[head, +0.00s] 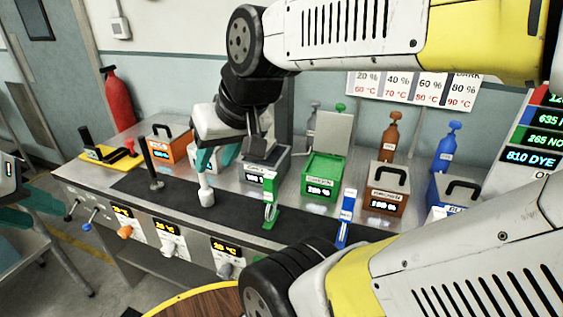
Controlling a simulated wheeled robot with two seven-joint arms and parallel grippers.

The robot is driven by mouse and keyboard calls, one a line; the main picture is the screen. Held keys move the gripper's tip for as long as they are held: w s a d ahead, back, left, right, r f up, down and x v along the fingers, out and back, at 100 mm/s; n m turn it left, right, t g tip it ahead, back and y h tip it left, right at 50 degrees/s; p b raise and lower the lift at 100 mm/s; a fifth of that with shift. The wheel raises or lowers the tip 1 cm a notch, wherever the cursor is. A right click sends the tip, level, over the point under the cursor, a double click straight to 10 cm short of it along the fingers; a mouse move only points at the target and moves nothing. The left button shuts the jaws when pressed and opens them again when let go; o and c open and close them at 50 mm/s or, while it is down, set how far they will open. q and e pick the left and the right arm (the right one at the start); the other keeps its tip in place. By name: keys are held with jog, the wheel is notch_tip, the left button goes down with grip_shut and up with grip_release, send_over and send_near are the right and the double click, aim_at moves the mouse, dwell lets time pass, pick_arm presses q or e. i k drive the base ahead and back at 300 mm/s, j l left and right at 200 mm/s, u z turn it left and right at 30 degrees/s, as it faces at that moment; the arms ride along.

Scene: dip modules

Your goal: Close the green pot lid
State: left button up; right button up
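The green pot (320,190) stands on the bench in the middle of the head view, with a small display on its front. Its top is open and its green inside shows. A grey lid panel (334,133) stands upright at its back edge. My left gripper (230,140) hangs from the black wrist to the left of the green pot, over the white and grey pots, apart from the lid. Its fingertips are hard to make out against the teal and dark parts there. My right gripper is out of view; only its arm shows at lower right.
A grey pot (270,173), an orange pot (168,149), a brown pot (387,199) and a blue pot (440,193) share the bench. Pump bottles, one blue (447,150), stand behind.

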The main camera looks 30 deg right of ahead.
aim_at(333, 130)
jog(key=z, duration=1.55)
jog(key=l+u, duration=0.1)
jog(key=u, duration=0.4)
jog(key=l+u, duration=0.1)
jog(key=u, duration=0.35)
jog(key=l+u, duration=0.15)
jog(key=u, duration=0.35)
jog(key=l+u, duration=0.1)
jog(key=l, duration=0.3)
